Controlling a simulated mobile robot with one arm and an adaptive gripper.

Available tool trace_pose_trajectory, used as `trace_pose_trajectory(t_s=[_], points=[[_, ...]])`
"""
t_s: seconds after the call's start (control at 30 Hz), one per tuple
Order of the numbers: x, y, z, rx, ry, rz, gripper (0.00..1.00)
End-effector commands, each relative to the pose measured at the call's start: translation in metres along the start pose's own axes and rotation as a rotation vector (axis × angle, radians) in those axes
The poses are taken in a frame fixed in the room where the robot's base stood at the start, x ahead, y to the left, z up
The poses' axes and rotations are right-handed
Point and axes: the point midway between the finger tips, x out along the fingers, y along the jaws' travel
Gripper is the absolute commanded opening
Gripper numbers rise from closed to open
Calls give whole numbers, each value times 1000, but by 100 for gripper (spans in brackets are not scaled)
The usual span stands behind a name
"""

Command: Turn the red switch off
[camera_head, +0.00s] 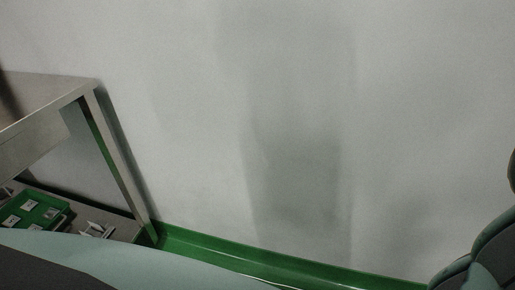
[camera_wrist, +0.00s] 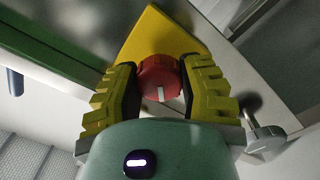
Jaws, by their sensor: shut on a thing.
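The red switch (camera_wrist: 153,72) is a round knob with a white mark on its face, in the wrist view. It sits on a yellow plate (camera_wrist: 158,32). My gripper (camera_wrist: 160,82) has its two yellow-and-black fingers on either side of the knob and is shut on it. The white mark points toward the bottom of the wrist view. The switch and my gripper do not show in the head view.
In the wrist view a metal handle or knob (camera_wrist: 267,138) stands close to the right finger. The head view shows a plain wall (camera_head: 300,120), a metal table (camera_head: 50,105) at left, a green tray (camera_head: 32,212) below it and a green base strip (camera_head: 250,258).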

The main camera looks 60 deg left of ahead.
Motion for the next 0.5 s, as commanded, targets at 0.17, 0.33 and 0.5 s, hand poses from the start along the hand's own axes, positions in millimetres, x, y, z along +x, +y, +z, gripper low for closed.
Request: trace_pose_trajectory(t_s=[0.17,0.33,0.5], points=[[0,-1,-1,-1,3,-2,4],[0,-1,-1,0,3,-2,4],[0,-1,-1,1,2,-2,60]])
